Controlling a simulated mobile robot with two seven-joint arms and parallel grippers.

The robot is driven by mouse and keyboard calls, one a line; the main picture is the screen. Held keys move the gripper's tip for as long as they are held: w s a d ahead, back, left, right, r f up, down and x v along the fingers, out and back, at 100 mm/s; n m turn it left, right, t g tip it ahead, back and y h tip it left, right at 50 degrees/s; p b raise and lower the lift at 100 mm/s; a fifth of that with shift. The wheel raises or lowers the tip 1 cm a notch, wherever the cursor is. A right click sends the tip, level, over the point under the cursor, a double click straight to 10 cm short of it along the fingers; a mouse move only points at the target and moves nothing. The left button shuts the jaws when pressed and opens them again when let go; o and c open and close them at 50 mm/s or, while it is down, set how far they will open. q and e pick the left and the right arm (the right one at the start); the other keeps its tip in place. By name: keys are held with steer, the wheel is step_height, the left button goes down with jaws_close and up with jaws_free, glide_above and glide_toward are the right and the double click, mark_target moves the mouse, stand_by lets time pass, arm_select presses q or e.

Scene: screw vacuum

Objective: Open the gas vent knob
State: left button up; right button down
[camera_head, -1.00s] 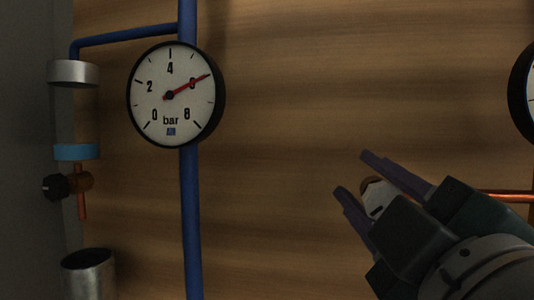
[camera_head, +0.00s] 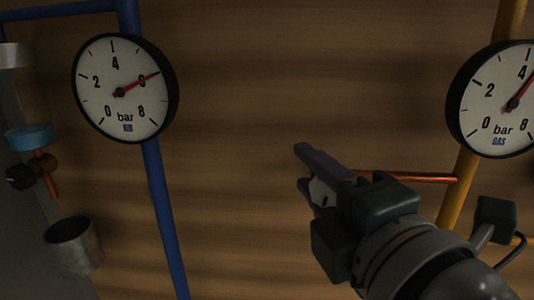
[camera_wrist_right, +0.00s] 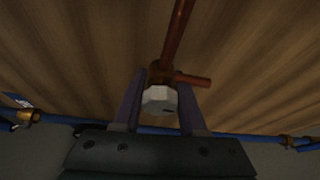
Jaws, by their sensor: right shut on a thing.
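The gas vent knob is a small white faceted knob (camera_wrist_right: 159,99) at the end of a copper pipe. In the head view the knob (camera_head: 319,192) is mostly hidden by my right gripper. The copper pipe (camera_head: 415,178) runs left from the yellow gas pipe (camera_head: 461,185). My right gripper (camera_head: 303,168) is shut on the knob, with its purple fingers on either side of it. The right wrist view also shows the fingers (camera_wrist_right: 160,88) flanking the knob. A short copper stub (camera_wrist_right: 194,80) sticks out just beyond it. My left gripper is not in view.
A round gauge marked GAS (camera_head: 492,105) is on the yellow pipe at the right. Another gauge (camera_head: 122,88) is on the blue pipe (camera_head: 165,220). At the left are a black knob (camera_head: 20,177) and a metal cup (camera_head: 72,245). The wood panel between the gauges is clear.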

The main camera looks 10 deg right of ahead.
mark_target(329, 199)
steer(key=shift+f, duration=0.1)
stand_by(0.4)
steer(key=shift+c, duration=2.3)
jaws_free()
steer(key=s+b, duration=0.1)
steer(key=s, duration=0.2)
steer(key=s+b, duration=0.2)
steer(key=s+d+b, duration=0.1)
steer(key=s, duration=0.2)
steer(key=shift+s+b, duration=0.3)
steer(key=shift+s+r, duration=0.35)
steer(key=shift+s, duration=0.25)
steer(key=shift+d, duration=0.1)
